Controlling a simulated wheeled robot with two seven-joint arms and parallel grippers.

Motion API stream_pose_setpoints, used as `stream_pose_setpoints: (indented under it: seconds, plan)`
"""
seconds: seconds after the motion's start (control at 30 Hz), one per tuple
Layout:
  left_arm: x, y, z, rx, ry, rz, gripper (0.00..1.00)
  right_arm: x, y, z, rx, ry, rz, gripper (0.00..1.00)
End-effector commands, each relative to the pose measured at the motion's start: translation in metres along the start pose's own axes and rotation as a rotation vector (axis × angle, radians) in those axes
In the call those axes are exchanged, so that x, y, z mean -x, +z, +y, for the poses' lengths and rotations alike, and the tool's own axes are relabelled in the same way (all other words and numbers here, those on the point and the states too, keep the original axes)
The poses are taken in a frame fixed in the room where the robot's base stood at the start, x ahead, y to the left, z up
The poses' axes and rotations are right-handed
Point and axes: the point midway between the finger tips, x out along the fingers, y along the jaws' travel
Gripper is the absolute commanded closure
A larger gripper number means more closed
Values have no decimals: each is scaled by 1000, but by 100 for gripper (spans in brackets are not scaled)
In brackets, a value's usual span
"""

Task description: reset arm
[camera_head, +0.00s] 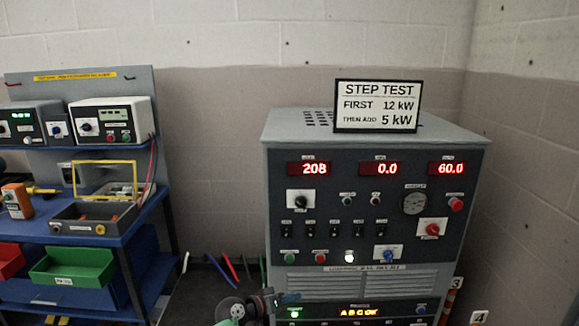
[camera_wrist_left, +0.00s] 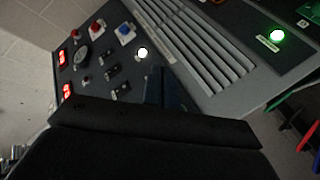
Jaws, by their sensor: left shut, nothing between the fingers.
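My left gripper (camera_head: 290,298) is low in the head view, in front of the lower left part of the grey test cabinet (camera_head: 375,140). It is shut and empty; whether it touches the cabinet I cannot tell. In the left wrist view dark fingers (camera_wrist_left: 163,88) show beyond a black wrist body, with the tilted cabinet panel (camera_wrist_left: 105,65) behind. The panel has a lit white button (camera_head: 349,257), a blue switch (camera_head: 387,254), red knobs and displays reading 208, 0.0 and 60.0. My right gripper is not in view.
A sign (camera_head: 377,106) reading STEP TEST, first 12 kW, then add 5 kW, stands on the cabinet. A blue workbench (camera_head: 100,238) with instruments and a green bin (camera_head: 72,268) is at left. Coloured cables (camera_head: 229,266) hang between.

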Motion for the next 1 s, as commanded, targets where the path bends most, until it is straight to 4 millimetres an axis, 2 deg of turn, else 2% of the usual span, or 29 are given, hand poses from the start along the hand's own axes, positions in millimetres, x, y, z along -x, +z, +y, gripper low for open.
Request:
stream_pose_setpoints:
  seconds: [0.13, 0.27, 0.5, 0.7, 0.8, 1.0]
  plan:
    - [24, 1, 15, -111, -121, -110, 100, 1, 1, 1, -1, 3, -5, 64]
    - [58, 18, 19, -176, -270, -207, 100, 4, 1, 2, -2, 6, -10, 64]
    - [148, 85, 18, -210, -578, -360, 100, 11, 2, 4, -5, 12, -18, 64]
    - [213, 142, 27, -200, -737, -440, 100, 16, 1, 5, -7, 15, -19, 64]
    - [239, 169, 34, -194, -784, -468, 100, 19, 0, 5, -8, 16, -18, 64]
    - [278, 226, 50, -162, -814, -532, 100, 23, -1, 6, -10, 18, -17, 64]
